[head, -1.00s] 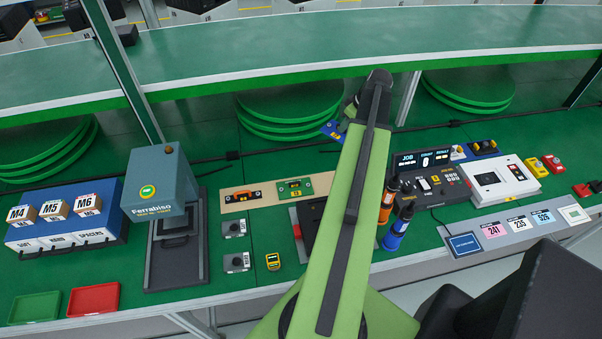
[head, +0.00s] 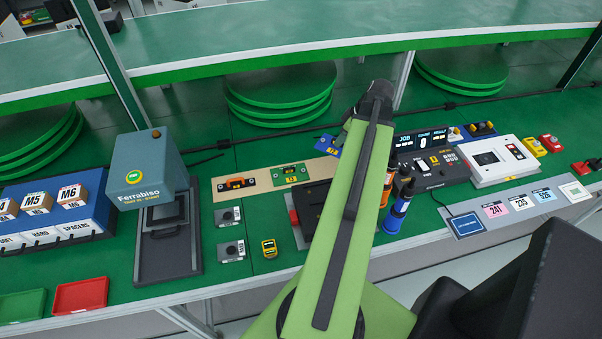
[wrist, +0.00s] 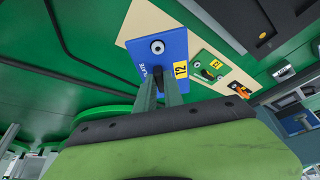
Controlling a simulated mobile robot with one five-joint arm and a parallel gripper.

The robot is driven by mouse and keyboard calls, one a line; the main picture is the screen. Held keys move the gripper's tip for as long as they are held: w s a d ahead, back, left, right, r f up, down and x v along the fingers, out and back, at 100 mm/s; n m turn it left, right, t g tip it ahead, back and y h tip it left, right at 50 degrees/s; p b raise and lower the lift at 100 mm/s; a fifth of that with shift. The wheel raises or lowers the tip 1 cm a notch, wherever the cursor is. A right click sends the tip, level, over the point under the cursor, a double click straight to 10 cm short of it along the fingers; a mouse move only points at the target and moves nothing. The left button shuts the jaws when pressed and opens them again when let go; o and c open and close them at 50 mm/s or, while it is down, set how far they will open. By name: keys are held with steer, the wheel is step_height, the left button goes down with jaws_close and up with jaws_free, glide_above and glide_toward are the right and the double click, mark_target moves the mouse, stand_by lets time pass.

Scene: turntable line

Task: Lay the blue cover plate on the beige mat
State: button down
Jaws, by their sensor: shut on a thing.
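The blue cover plate (head: 329,144), with a yellow "12" label and a round grey-white feature (wrist: 157,47), is held in my gripper (wrist: 159,82). Both fingers meet its near part in the wrist view. In the head view my arm hides the fingers. The beige mat (head: 263,181) lies on the green bench and also shows in the wrist view (wrist: 138,18). The plate overlaps the mat's right end in view; the gap between them is hard to judge. An orange-and-black piece (head: 235,183) and a green plate (head: 289,174) lie on the mat.
A dark fixture (head: 312,205) stands in front of the mat, partly behind my arm. Orange and blue bottles (head: 398,212) and a control box (head: 432,165) stand to the right. A blue-grey press (head: 150,180) stands left. Green discs (head: 280,95) lie behind.

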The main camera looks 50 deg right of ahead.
steer(key=shift+f+b, duration=4.55)
steer(key=shift+f, duration=0.4)
steer(key=c, duration=1.5)
jaws_free()
steer(key=shift+r, duration=0.1)
steer(key=shift+o, duration=0.2)
steer(key=p+v, duration=1.1)
steer(key=shift+r, duration=0.45)
steer(key=shift+s+r+p, duration=0.15)
steer(key=shift+r+p, duration=0.1)
steer(key=shift+p, duration=0.15)
steer(key=shift+f, duration=0.1)
